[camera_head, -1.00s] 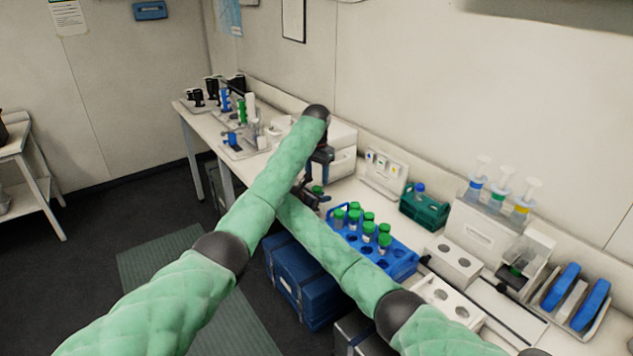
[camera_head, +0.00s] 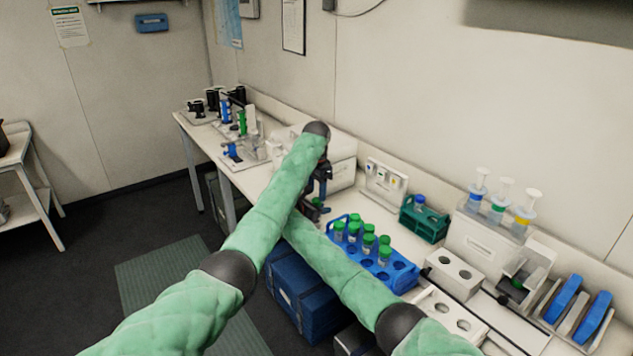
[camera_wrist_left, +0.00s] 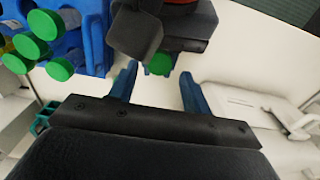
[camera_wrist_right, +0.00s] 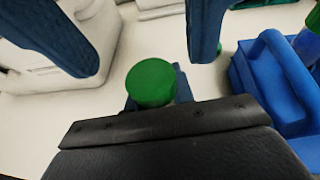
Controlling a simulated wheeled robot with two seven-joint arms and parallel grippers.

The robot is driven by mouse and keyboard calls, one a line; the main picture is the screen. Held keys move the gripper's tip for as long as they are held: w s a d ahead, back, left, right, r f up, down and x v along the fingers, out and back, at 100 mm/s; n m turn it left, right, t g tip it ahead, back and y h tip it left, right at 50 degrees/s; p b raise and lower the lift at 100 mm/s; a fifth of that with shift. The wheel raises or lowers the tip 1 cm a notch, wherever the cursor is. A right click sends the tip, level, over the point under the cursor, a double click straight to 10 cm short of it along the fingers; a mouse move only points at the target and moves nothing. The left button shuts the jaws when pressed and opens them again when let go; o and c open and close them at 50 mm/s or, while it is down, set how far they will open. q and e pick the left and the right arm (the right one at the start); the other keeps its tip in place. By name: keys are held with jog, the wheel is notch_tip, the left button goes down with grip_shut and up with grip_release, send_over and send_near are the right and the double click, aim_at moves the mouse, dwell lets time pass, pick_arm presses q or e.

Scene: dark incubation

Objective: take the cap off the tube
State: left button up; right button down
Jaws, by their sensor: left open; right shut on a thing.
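A tube with a green cap (camera_wrist_right: 150,82) is held in my right gripper (camera_wrist_right: 155,103); the cap sticks up between its fingers, and the tube body is hidden. The same green cap shows small in the head view (camera_head: 317,202) and in the left wrist view (camera_wrist_left: 160,63). My left gripper (camera_wrist_left: 158,88) is open, its two blue fingers spread on either side of the cap in its own view. Its fingers (camera_wrist_right: 128,35) also show in the right wrist view, apart from the cap. In the head view my left arm partly hides both grippers.
A blue rack (camera_head: 405,278) with several green-capped tubes stands close to the grippers. Behind are a white box (camera_head: 343,170) and a green rack (camera_head: 425,226) holding a blue-capped tube. White blocks with holes (camera_head: 455,275) stand to the right. A blue case (camera_head: 305,290) sits below the bench.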

pick_arm(q)
jog(key=shift+f, duration=1.45)
jog(key=c, duration=1)
jog(key=shift+c, duration=0.2)
jog(key=shift+n, duration=1.7)
jog(key=o, duration=1.1)
